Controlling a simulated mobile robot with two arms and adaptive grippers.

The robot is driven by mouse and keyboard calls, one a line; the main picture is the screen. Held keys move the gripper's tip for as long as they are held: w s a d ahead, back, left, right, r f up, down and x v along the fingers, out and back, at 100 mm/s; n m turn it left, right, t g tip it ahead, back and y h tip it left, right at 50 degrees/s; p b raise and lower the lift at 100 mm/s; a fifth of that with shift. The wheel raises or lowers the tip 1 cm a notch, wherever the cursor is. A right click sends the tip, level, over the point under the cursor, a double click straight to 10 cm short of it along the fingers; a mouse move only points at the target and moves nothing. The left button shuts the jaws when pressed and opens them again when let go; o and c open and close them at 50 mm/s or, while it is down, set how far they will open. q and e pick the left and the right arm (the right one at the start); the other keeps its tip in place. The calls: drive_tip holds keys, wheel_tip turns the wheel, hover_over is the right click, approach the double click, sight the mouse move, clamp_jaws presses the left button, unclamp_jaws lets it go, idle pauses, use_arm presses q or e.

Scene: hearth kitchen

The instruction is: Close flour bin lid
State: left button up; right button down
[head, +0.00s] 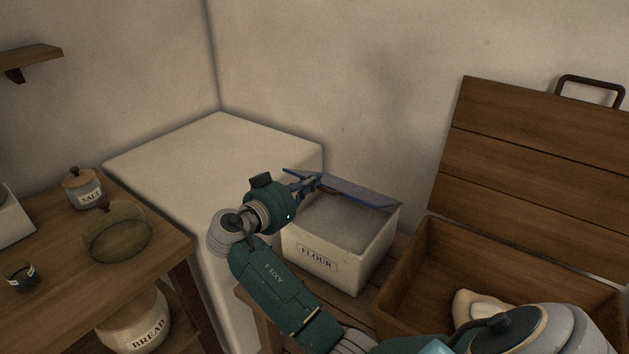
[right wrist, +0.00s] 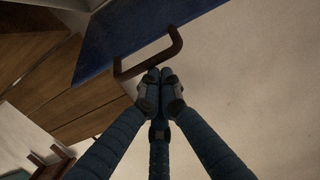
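The flour bin (head: 316,257) is a white box with a FLOUR label, standing on a wooden surface near the wall. Its blue lid (head: 362,192) is open and tilted along the back of the bin, and the bin's top is uncovered. The lid also shows in the right wrist view (right wrist: 110,38), with a brown handle (right wrist: 150,60). My right gripper (head: 308,183) is at the left part of the lid. In the right wrist view its fingers (right wrist: 158,78) are together beside the handle, with nothing seen between them. I cannot tell whether they touch it. My left gripper is not in view.
A wooden chest (head: 415,270) with its lid (head: 540,165) raised stands right of the bin. A pale block (head: 190,150) with a bare top is behind left.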

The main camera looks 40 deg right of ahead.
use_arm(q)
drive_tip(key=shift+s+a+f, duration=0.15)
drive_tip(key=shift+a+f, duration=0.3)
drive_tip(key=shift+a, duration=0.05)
